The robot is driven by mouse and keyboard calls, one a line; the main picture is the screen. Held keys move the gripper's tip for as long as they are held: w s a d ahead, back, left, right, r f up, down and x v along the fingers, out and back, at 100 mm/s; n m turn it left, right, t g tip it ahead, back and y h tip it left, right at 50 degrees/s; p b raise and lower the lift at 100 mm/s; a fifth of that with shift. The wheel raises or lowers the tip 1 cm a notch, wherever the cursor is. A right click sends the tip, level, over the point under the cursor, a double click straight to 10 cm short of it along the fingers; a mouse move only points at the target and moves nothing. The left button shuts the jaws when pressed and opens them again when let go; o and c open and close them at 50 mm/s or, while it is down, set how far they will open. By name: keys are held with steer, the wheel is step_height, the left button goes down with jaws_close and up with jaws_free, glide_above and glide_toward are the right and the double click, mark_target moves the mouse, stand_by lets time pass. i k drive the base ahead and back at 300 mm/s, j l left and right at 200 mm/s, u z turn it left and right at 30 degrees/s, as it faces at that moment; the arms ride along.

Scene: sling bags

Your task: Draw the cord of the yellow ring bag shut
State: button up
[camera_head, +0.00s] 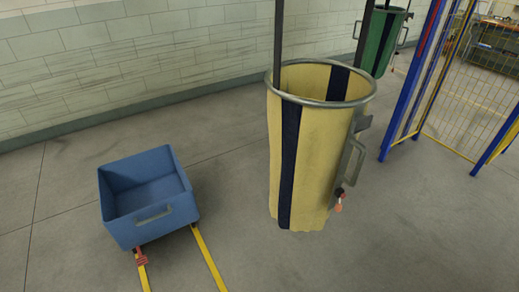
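The yellow ring bag (323,160) hangs upright in the middle of the head view, with dark vertical stripes and a grey metal ring (320,103) around its open mouth. Dark straps run up from the ring. A grey handle (353,160) sits on its right side. Below the handle hangs a small dark and orange piece (338,201), which may be the cord's end; it is too small to tell. The bag's mouth is wide open and its inside shows. The bottom edge is uneven. My gripper is not in view.
A blue open bin (152,228) stands on the floor at left, with yellow straps (209,258) in front. A green ring bag (377,45) hangs behind at right. A blue-framed yellow mesh fence (470,80) stands at right. The floor between bin and bag is clear.

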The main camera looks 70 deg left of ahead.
mark_target(338, 208)
steer(key=u, duration=2)
steer(key=i+j+z, duration=0.25)
steer(key=z, duration=0.2)
steer(key=i+j+z, duration=0.4)
